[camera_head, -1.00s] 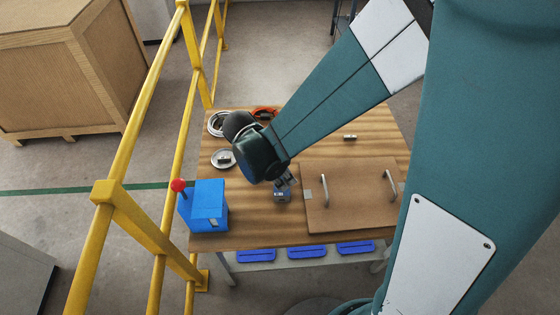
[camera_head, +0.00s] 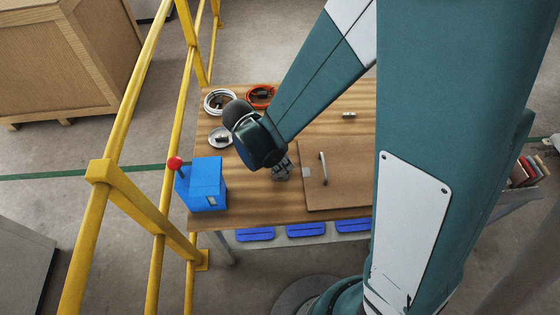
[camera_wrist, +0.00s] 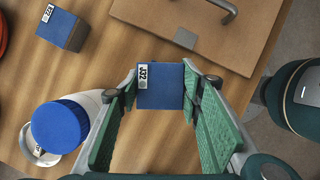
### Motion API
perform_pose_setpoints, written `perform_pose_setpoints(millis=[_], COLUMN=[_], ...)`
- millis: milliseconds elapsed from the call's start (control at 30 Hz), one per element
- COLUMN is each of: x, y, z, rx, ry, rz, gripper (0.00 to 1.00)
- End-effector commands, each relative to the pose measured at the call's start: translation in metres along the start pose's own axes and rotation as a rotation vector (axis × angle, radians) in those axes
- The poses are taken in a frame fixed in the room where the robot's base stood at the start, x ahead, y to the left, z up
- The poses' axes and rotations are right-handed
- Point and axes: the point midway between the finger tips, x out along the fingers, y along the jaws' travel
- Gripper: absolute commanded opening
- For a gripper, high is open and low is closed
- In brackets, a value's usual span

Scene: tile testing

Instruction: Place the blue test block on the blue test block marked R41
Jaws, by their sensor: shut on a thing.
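My gripper (camera_wrist: 161,90) is shut on a blue block (camera_wrist: 165,92), seen in the wrist view. The block's white label appears to read J32. In the head view my gripper (camera_head: 282,171) is low over the tabletop, left of the brown panel; whether the block touches the table I cannot tell. A second blue block (camera_wrist: 65,32) sits on the wood at the upper left of the wrist view, apart from my gripper. Its label is tilted and too small to read surely, so I cannot confirm R41. In the head view my arm hides this block.
A blue box with a red knob (camera_head: 207,182) stands left. Coiled cables (camera_head: 219,101) lie at the back. A yellow railing (camera_head: 130,100) runs along the left. A blue cap (camera_wrist: 60,126) shows in the wrist view.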

Motion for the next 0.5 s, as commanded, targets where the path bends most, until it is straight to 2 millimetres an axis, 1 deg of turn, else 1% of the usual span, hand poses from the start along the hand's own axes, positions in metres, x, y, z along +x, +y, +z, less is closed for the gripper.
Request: perform_pose_setpoints(millis=[500], x=[0.0058], y=[-0.0003], z=[-0.0023], rx=[0.000], ry=[0.000], rz=[0.000], gripper=[0.18])
